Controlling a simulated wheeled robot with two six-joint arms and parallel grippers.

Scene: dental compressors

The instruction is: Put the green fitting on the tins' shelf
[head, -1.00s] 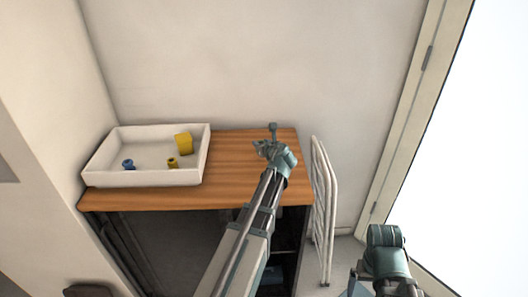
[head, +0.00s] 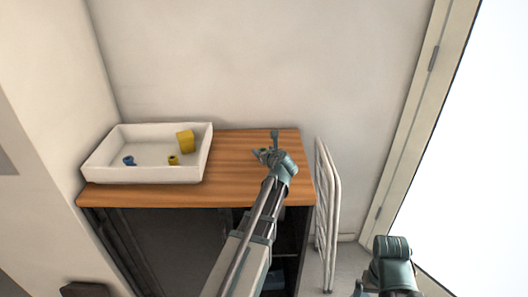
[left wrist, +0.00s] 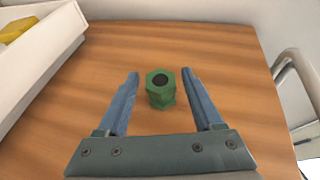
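The green fitting (left wrist: 160,90), a hexagonal piece with a dark hole in its top, stands upright on the wooden top (left wrist: 220,60). My left gripper (left wrist: 160,76) is open, with one finger on each side of the fitting and a gap on both sides. In the head view the left gripper (head: 266,146) is over the right part of the wooden top (head: 235,170), and I cannot make out the fitting there. My right arm shows at the lower right of the head view, but its gripper is not seen. I cannot make out any tins or their shelf.
A white tray (head: 150,177) on the left of the top holds a yellow block (head: 185,141), a small yellow fitting (head: 173,160) and a blue fitting (head: 129,161). A white metal rack (head: 326,215) stands right of the cabinet. The cabinet front below is dark, partly open.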

